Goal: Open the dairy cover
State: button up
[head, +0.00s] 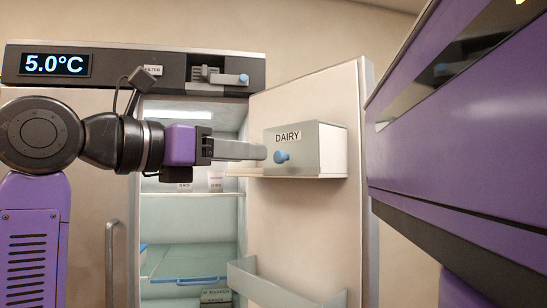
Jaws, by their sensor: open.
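The dairy cover (304,138) is a grey-green panel labelled DAIRY, on a box mounted on the inner side of the open fridge door. It looks closed over the white box. A round blue knob (281,157) stands out from its lower left part. My gripper (264,152) comes in from the left at about the knob's height. Its fingers point right and end just left of the knob in the picture. It is open, and nothing shows between the fingers. One finger largely hides the other, and the depth gap to the knob is hard to judge.
The fridge door (300,220) stands open at the right, with a lower door shelf (275,285). A closed door with a handle (112,262) is at the left. Above is a panel with a 5.0°C display (55,65). Shelves and a blue-edged drawer (185,262) show inside.

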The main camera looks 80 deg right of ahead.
aim_at(277, 155)
jog(key=x, duration=0.7)
jog(key=shift+s+d+p, duration=0.15)
jog(key=shift+p, duration=0.25)
grip_shut()
dwell(1.0)
